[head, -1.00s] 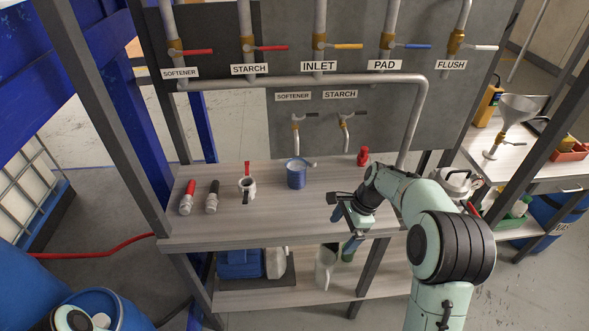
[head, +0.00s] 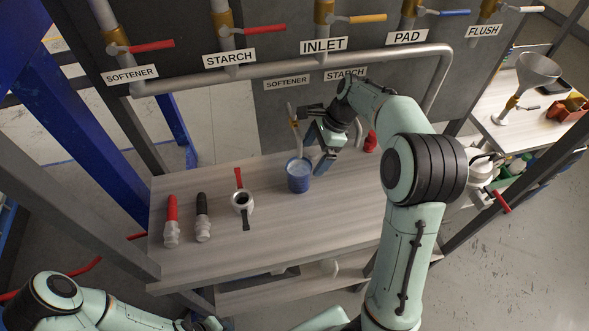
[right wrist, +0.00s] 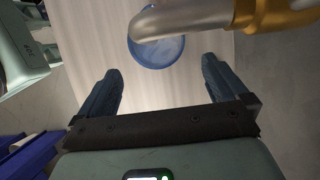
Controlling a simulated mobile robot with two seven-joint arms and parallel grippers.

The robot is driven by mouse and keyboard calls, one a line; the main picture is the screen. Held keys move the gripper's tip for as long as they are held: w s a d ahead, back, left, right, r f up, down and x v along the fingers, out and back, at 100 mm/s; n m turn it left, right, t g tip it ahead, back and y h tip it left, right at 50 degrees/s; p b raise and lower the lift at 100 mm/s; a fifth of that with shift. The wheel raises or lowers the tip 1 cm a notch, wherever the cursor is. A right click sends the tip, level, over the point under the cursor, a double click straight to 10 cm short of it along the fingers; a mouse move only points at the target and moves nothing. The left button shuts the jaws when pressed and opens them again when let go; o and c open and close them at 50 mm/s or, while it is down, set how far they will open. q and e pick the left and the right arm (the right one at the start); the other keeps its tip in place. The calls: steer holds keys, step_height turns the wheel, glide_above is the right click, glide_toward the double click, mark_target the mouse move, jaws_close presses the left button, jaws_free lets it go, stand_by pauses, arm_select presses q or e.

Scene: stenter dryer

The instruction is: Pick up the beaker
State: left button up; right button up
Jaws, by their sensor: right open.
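The beaker (head: 298,176) is a blue cup with a pale inside, standing upright on the upper wooden shelf below the small starch and softener taps. My right gripper (head: 315,152) is open and empty, just right of and above the beaker in the head view. In the right wrist view the beaker (right wrist: 158,54) lies ahead, beyond the gap between the two open fingers (right wrist: 162,75). A metal tap spout (right wrist: 180,20) crosses over part of the beaker's rim there. My left arm enters at the lower left of the head view; its gripper is not visible.
A red-handled fitting (head: 171,220), a black-handled fitting (head: 203,218) and a small valve (head: 242,202) lie left of the beaker. A red item (head: 370,142) stands right of my gripper. The shelf's front is clear. A grey pipe (head: 290,67) runs across the panel.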

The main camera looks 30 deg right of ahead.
mark_target(303, 166)
steer(key=x, duration=0.6)
steer(key=shift+a, duration=0.45)
steer(key=c, duration=1.2)
steer(key=shift+r, duration=0.1)
steer(key=shift+c, duration=0.7)
steer(key=shift+w+r, duration=0.1)
